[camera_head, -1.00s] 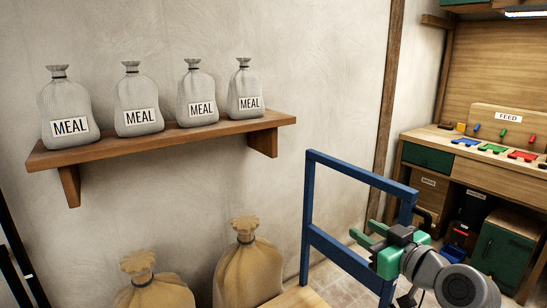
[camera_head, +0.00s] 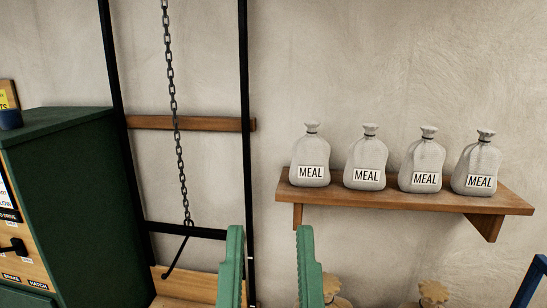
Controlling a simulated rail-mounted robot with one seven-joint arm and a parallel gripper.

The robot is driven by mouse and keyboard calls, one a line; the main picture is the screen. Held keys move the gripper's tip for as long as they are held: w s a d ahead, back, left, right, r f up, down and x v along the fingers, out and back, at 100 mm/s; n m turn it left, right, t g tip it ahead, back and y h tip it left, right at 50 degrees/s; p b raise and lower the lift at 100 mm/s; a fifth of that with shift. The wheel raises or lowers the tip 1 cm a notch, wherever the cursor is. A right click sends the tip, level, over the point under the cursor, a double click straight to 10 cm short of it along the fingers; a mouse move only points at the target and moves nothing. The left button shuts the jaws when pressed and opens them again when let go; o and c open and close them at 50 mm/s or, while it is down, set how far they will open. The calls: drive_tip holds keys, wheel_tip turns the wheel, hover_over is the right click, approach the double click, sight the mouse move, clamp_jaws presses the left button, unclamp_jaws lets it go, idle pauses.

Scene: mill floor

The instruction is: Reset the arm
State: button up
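My gripper (camera_head: 271,262) shows at the bottom middle of the head view. Its two green fingers point up and stand well apart, with nothing between them. The wall shows through the gap. The fingers appear in front of the black hoist frame and left of the meal shelf. The rest of my arm is below the picture edge.
Several grey meal sacks (camera_head: 366,160) stand on a wooden wall shelf (camera_head: 400,200) at right. A chain (camera_head: 176,110) hangs inside a black frame (camera_head: 246,120). A green cabinet (camera_head: 75,200) is at left. Tan sacks (camera_head: 433,293) and a blue frame (camera_head: 533,285) show low at right.

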wheel_tip(320, 180, up, 25)
drive_tip(key=p, duration=2.1)
drive_tip(key=shift+a, duration=0.15)
